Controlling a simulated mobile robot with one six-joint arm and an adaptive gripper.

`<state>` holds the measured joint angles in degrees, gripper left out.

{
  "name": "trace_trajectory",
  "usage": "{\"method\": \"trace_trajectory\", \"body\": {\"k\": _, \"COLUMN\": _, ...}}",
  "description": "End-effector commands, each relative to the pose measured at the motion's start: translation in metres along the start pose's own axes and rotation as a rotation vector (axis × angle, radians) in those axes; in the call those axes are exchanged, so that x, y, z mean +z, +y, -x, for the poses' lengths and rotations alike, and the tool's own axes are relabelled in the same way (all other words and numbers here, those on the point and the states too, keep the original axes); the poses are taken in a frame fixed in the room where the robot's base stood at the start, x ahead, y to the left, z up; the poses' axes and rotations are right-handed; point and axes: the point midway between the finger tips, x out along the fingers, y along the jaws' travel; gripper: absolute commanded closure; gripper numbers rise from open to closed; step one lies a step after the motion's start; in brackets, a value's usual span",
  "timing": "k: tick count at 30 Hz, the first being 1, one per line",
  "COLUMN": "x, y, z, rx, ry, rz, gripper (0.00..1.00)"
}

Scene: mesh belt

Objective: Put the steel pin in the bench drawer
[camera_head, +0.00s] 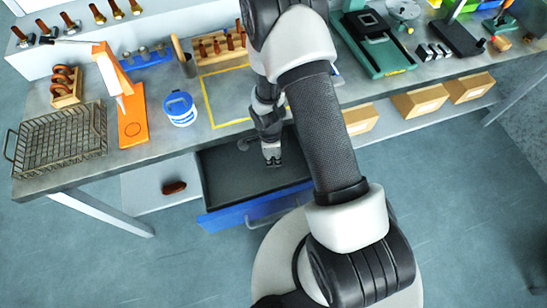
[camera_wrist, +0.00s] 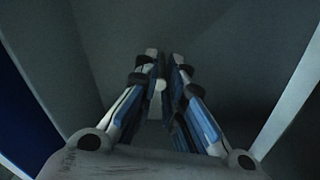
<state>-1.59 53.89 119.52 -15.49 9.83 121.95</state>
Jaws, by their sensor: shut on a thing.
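The bench drawer (camera_head: 222,182) is pulled open below the bench, with a blue front and a dark interior. My gripper (camera_head: 272,161) points down inside the drawer's opening. In the wrist view my gripper (camera_wrist: 163,62) is shut on a small pale pin (camera_wrist: 160,85), the steel pin, held between the fingers. The dark drawer floor (camera_wrist: 225,45) lies beneath, and I cannot tell whether the pin touches it. The pin is hidden or too small to make out in the head view.
The bench top (camera_head: 110,165) carries a wire basket (camera_head: 60,140), an orange stand (camera_head: 132,115), a blue and white tub (camera_head: 180,108) and a yellow-outlined area (camera_head: 228,95). A brown object (camera_head: 174,187) lies left of the drawer. Cardboard boxes (camera_head: 420,100) stand on the shelf at right.

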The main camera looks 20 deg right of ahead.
Motion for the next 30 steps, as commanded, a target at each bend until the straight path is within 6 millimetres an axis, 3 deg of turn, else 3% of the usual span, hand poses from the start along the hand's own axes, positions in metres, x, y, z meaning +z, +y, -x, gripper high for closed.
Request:
{"method": "trace_trajectory", "body": {"k": 3, "x": 0.000, "y": 0.000, "z": -0.004, "rx": 0.000, "ry": 0.000, "rz": 0.000, "gripper": 1.00}}
{"method": "trace_trajectory", "body": {"k": 4, "x": 0.000, "y": 0.000, "z": -0.003, "rx": 0.000, "ry": 0.000, "rz": 0.000, "gripper": 0.88}}
{"method": "trace_trajectory", "body": {"k": 13, "x": 0.000, "y": 0.000, "z": -0.002, "rx": 0.000, "ry": 0.000, "rz": 0.000, "gripper": 0.69}}
{"method": "trace_trajectory", "body": {"k": 25, "x": 0.000, "y": 0.000, "z": 0.002, "rx": 0.001, "ry": 0.000, "rz": 0.000, "gripper": 0.69}}
{"method": "trace_trajectory", "body": {"k": 30, "x": 0.000, "y": -0.001, "z": 0.033, "rx": -0.004, "ry": -0.001, "rz": 0.000, "gripper": 0.69}}
